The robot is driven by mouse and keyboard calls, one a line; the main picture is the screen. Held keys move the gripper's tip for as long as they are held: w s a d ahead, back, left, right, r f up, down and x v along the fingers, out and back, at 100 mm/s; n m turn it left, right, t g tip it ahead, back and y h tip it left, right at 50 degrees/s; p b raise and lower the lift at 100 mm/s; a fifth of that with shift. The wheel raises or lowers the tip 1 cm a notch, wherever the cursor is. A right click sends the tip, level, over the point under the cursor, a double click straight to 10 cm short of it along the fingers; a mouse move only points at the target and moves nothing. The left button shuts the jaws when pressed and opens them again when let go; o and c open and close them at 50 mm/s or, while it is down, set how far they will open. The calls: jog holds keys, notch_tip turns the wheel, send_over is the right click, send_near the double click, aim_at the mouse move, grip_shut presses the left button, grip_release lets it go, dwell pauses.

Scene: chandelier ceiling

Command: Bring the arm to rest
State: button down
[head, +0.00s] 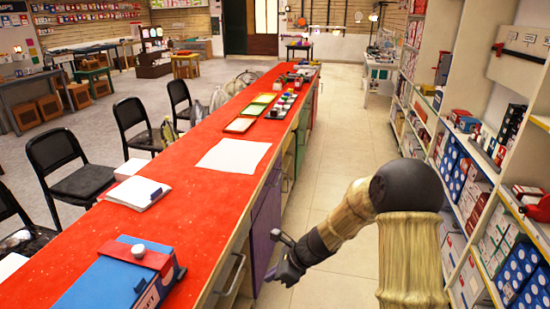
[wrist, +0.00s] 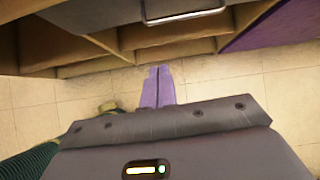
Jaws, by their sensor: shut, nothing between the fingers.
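My arm reaches out from the lower right in the head view, bent at a dark round joint. My gripper (head: 270,276) hangs low over the floor beside the cabinet side of the long red counter (head: 190,205). In the wrist view the two purple fingers (wrist: 158,88) lie side by side, closed together with nothing between them. They show over the pale floor tiles, with the cabinet edge just beyond. I cannot tell whether the fingertips touch the cabinet.
A drawer handle (wrist: 185,13) and a purple panel (wrist: 270,27) lie close ahead in the wrist view. Loaded shelves (head: 480,190) line the right. The tiled aisle (head: 340,130) between is clear. A blue box (head: 112,285) stands on the counter's near end.

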jog(key=s+d+r+n+h, duration=0.4)
jog(key=s+d+r+n, duration=0.1)
jog(key=s+d+n, duration=0.4)
jog(key=s+d+r+n+h, duration=0.35)
jog(key=s+d+n, duration=0.4)
jog(key=n, duration=0.35)
notch_tip(320, 180, up, 16)
jog(key=s+p, duration=0.1)
jog(key=p, duration=1.4)
jog(key=shift+t, duration=0.4)
jog(key=shift+s, duration=0.1)
